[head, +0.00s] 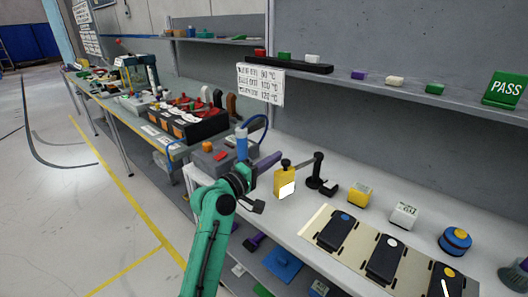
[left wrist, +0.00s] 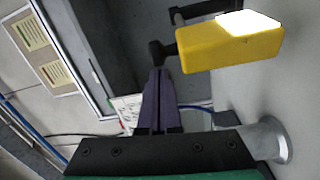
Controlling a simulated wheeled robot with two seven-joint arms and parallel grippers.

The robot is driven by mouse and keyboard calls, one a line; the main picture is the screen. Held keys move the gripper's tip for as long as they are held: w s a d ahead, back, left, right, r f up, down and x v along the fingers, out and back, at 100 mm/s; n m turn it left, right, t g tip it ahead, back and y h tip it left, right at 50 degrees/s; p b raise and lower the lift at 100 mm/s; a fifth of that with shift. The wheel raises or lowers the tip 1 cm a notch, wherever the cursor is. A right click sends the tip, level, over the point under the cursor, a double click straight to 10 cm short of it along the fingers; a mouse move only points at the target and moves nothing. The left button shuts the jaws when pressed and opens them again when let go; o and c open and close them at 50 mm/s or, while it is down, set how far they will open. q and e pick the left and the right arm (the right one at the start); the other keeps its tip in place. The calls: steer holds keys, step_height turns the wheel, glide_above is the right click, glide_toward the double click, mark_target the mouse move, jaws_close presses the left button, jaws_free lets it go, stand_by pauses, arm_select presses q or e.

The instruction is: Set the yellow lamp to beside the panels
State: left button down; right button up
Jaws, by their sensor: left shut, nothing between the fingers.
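The yellow lamp (head: 285,186) is a small yellow block with a bright white face and a black knob on top. It is on the light workbench beside a black post with an arm (head: 318,172). My left gripper (head: 272,160) has purple fingers, shut and empty, just left of the lamp. In the left wrist view the lamp (left wrist: 205,50) lies right of and beyond the closed fingertips (left wrist: 158,72), apart from them. Dark panels (head: 336,230) (head: 387,259) (head: 445,283) with coloured round tops lie in a row on a beige mat at front right. My right gripper is not visible.
A yellow block (head: 358,195), a white block (head: 404,215) and a blue-yellow round part (head: 455,240) stand behind the panels. A grey box with a blue cylinder (head: 242,145) is behind my left gripper. A shelf (head: 400,87) runs above the bench.

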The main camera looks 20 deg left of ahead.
arm_select(q)
steer(key=shift+s+d+f, duration=0.1)
steer(key=shift+s+d, duration=0.05)
steer(key=shift+d, duration=0.05)
steer(key=shift+s+d+p, duration=0.35)
steer(key=shift+d+p, duration=0.15)
steer(key=shift+p, duration=0.15)
steer(key=shift+s+d, duration=0.3)
steer(key=shift+s, duration=0.1)
